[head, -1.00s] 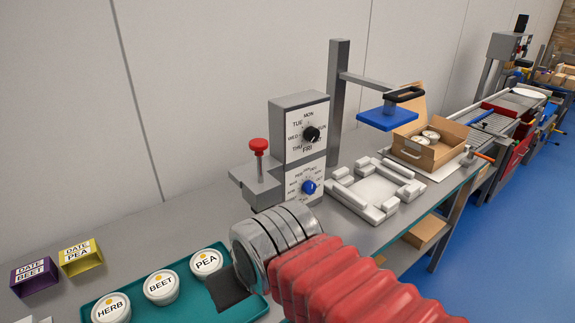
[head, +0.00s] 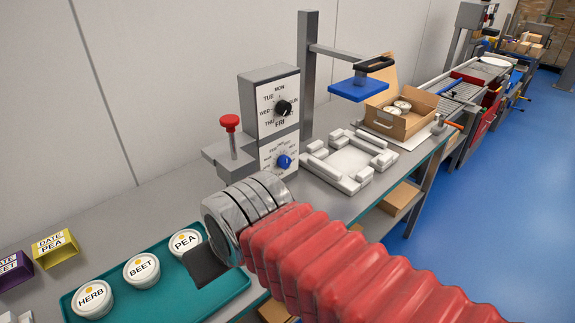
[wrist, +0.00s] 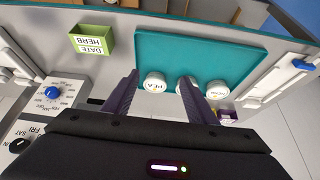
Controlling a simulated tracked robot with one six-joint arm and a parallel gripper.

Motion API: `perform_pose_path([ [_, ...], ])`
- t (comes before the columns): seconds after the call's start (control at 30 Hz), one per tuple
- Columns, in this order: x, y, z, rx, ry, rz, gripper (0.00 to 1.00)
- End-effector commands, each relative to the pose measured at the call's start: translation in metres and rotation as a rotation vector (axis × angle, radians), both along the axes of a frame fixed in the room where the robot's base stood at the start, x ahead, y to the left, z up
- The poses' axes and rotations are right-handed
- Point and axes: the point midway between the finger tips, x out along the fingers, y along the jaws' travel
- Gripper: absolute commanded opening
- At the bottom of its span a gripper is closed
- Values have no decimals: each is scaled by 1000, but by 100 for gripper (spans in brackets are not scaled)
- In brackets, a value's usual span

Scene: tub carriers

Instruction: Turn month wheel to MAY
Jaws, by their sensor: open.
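The month wheel (head: 284,161) is a blue knob on the lower white dial of the grey stamping unit (head: 248,122). The month labels around it are too small to read surely, so I cannot tell its setting. In the wrist view the blue knob (wrist: 52,92) is at the left, upside down. My gripper (wrist: 158,78) is open, its two purple fingers apart and clear of the knob. In the head view my gripper's dark end (head: 205,266) is over the teal tray, near the PEA tub, left of and below the dial; its fingers are hidden there.
The teal tray (head: 215,304) holds the HERB (head: 94,297), BEET (head: 141,270) and PEA (head: 185,243) tubs. A black day knob (head: 283,107) sits above the month wheel. A red-topped lever (head: 230,124) stands beside the unit. A white fixture (head: 322,170) is to its right.

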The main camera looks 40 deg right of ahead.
Motion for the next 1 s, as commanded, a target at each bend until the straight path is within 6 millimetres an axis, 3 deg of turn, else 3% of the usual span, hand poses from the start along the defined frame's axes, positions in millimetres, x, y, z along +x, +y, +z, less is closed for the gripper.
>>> perform_pose_path([
  [0.27, 2, 0, -14, 115, 82, -130, 52],
  [0.57, 12, 3, -45, 465, 294, -525, 52],
  [1.0, 56, -12, -63, 1040, 564, -1131, 52],
])
